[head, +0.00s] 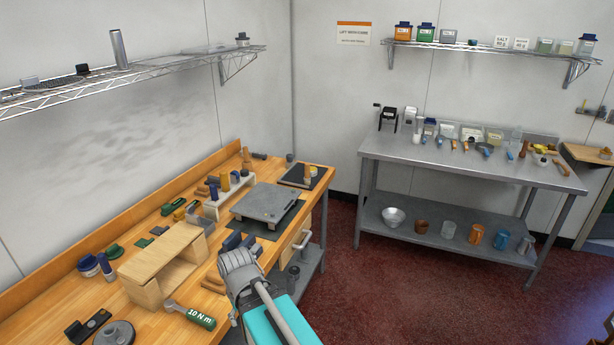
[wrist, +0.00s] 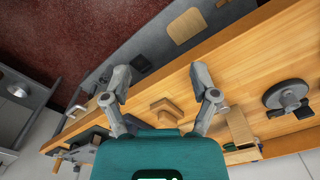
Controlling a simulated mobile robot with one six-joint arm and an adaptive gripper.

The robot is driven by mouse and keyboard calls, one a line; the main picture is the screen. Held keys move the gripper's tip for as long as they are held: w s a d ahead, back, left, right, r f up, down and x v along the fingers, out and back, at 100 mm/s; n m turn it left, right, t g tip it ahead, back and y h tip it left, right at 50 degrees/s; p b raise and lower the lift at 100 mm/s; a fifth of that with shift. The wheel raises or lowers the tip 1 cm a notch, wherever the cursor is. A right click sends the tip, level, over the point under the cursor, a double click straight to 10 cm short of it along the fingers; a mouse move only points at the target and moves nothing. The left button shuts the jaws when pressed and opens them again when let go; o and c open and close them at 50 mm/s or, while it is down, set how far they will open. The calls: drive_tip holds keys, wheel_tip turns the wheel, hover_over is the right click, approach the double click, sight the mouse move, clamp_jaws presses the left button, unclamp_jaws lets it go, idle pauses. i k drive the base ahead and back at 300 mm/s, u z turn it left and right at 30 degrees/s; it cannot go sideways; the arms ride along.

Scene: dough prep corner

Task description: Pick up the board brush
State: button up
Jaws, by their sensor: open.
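My gripper (head: 240,262) reaches over the front edge of the wooden bench in the head view. In the wrist view its two grey fingers (wrist: 161,80) are spread wide, with nothing between the tips. A small brown wooden piece (wrist: 165,110) lies on the bench beneath, between the fingers in that view; it may be the board brush, but its bristles cannot be made out. In the head view a brown wooden piece (head: 213,282) lies just left of my gripper, perhaps the same one. My gripper is apart from it.
On the bench (head: 239,324), a wooden stand (head: 165,255) is left of my gripper, and a green-handled tool (head: 190,314) lies in front of it. A grey plate (head: 266,202) stands behind. A steel table (head: 468,165) with many small items is at the right. Red floor is clear between.

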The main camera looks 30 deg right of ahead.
sight(307, 178)
drive_tip(key=z, duration=0.3)
drive_tip(key=k, duration=0.7)
drive_tip(key=z, duration=0.45)
drive_tip(key=k, duration=0.65)
drive_tip(key=z, duration=0.55)
drive_tip(key=i, duration=0.8)
drive_tip(key=z, duration=0.5)
drive_tip(key=i, duration=2.2)
drive_tip(key=u, duration=0.75)
